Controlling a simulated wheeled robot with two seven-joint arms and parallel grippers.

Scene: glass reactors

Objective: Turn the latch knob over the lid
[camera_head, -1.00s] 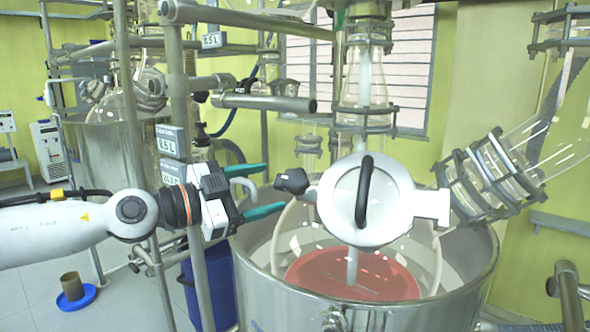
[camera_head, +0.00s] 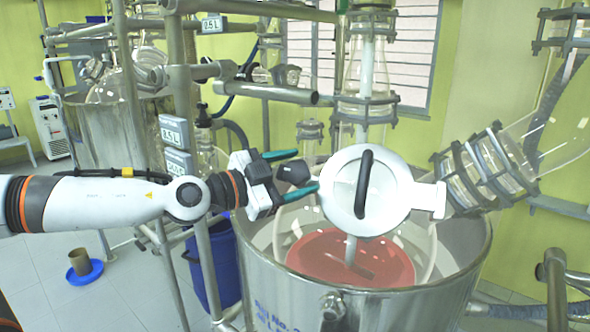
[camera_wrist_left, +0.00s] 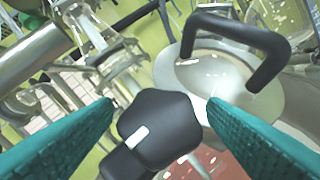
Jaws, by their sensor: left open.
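The white round lid (camera_head: 364,196) with a black arched handle (camera_head: 363,184) sits over the glass reactor in the head view. The black latch knob (camera_head: 293,172) is at the lid's left edge. My left gripper (camera_head: 306,171) comes in from the left with its teal fingers open, one on either side of the knob. In the left wrist view the knob (camera_wrist_left: 160,128) lies between the two teal fingers, with the lid (camera_wrist_left: 222,80) and its handle (camera_wrist_left: 250,45) beyond. I cannot tell whether the fingers touch the knob. My right gripper is not in view.
A steel vessel (camera_head: 262,262) with a red-bottomed glass reactor stands below the lid. Clamped glass joints (camera_head: 485,172) are right of the lid. Steel pipes and posts (camera_head: 200,230) stand close by my left arm. A blue drum (camera_head: 212,270) is behind.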

